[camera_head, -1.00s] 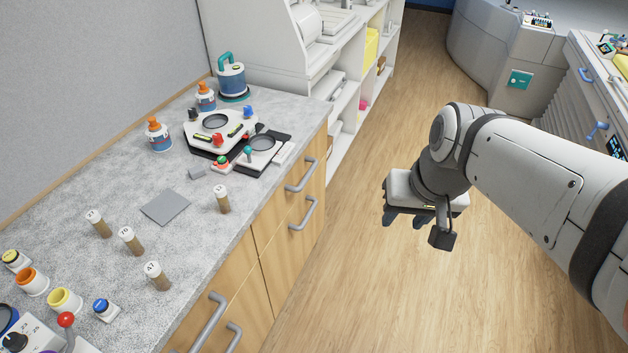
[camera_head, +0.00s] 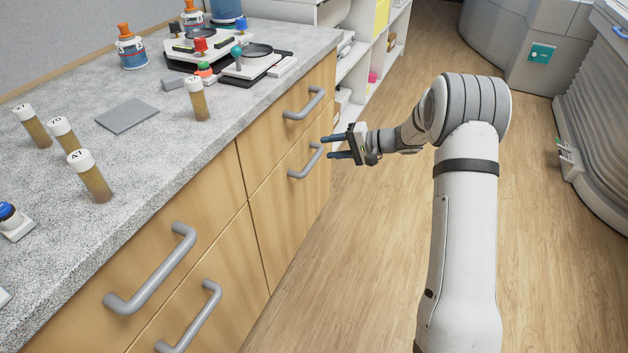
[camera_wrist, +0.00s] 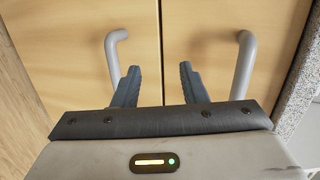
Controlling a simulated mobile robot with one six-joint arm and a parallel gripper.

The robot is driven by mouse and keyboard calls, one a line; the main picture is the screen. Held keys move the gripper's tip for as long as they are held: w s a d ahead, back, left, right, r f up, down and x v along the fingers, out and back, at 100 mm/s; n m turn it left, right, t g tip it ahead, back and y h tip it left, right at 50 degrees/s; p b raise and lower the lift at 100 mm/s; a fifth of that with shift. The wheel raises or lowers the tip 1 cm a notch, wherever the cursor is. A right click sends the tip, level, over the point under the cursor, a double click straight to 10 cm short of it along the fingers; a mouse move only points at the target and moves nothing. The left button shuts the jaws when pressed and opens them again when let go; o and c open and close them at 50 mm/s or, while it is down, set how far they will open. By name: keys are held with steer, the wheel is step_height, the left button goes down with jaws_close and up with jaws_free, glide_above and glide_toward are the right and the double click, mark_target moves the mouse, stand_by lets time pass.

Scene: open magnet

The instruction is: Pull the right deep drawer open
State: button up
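The right deep drawer (camera_head: 285,215) is the lower wooden front at the right end of the counter unit, and it is shut. Its grey bar handle (camera_head: 306,163) is also at the left in the wrist view (camera_wrist: 116,60). My gripper (camera_head: 327,147) is open and empty, its two dark fingers pointing at the drawer fronts. In the wrist view the fingers face the seam between the two fronts. The deep drawer's handle lies just outside the left finger, not between the fingers. I cannot tell whether they touch.
The upper right drawer's handle (camera_head: 304,104) is above my gripper. More handles (camera_head: 155,275) project from the drawers nearer to me. The countertop (camera_head: 130,165) holds vials, bottles and a device. White shelves (camera_head: 372,50) stand beyond the unit; the floor (camera_head: 390,240) is clear.

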steer(key=m+t+y+b, duration=0.1)
steer(key=t+b, duration=0.1)
steer(key=b, duration=0.2)
glide_toward(313, 163)
steer(key=w+a+f, duration=0.2)
steer(key=x, duration=0.5)
steer(key=b+x, duration=0.1)
steer(key=x, duration=0.2)
steer(key=shift+r, duration=0.35)
steer(key=shift+s, duration=0.1)
jaws_close()
